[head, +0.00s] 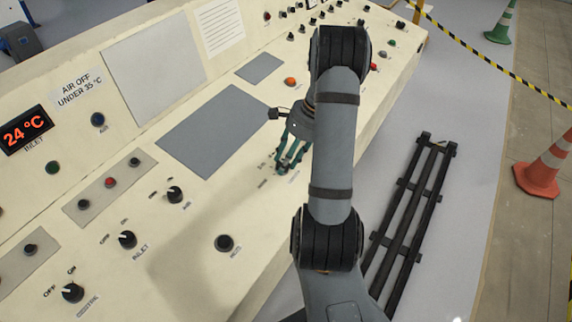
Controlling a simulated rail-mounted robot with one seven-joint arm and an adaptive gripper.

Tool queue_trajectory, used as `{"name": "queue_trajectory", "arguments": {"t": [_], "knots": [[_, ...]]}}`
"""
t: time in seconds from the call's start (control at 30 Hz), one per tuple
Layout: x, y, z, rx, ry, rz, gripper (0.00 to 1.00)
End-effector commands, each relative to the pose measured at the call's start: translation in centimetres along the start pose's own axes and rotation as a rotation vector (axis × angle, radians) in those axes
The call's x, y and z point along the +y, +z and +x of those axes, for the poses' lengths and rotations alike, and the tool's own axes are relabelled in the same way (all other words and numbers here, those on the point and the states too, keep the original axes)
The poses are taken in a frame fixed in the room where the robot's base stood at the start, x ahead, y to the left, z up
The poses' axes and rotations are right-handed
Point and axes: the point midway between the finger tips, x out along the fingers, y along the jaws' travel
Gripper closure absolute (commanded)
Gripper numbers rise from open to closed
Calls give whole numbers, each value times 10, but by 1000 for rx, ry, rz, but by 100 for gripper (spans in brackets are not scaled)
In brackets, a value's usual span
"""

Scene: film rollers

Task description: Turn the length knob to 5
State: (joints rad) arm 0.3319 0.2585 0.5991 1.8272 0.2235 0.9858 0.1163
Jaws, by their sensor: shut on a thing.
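My gripper (284,168) is at the sloping cream control panel (215,200), right of the large grey rectangle. Its green-tinted fingers point down to the panel and are shut on a small knob there, taken as the length knob. The knob is mostly hidden by the fingers, so its pointer and setting cannot be read. Small printed marks show just left of the fingers, too small to read. My arm covers the panel's edge to the right of the gripper.
Black selector knobs, including one marked INLET (127,239), stand at the lower left. An orange button (291,82) lies beyond the gripper. A red display (26,131) reads 24 °C. A black rail frame (400,215) and traffic cone (545,165) stand on the floor at right.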

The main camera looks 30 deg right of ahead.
Motion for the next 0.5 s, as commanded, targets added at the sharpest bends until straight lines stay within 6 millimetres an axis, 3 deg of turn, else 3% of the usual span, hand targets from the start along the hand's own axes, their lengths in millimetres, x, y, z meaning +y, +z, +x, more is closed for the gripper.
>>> {"name": "queue_trajectory", "arguments": {"t": [0.5], "knots": [[0,1,2,0,-115,477,93]]}}
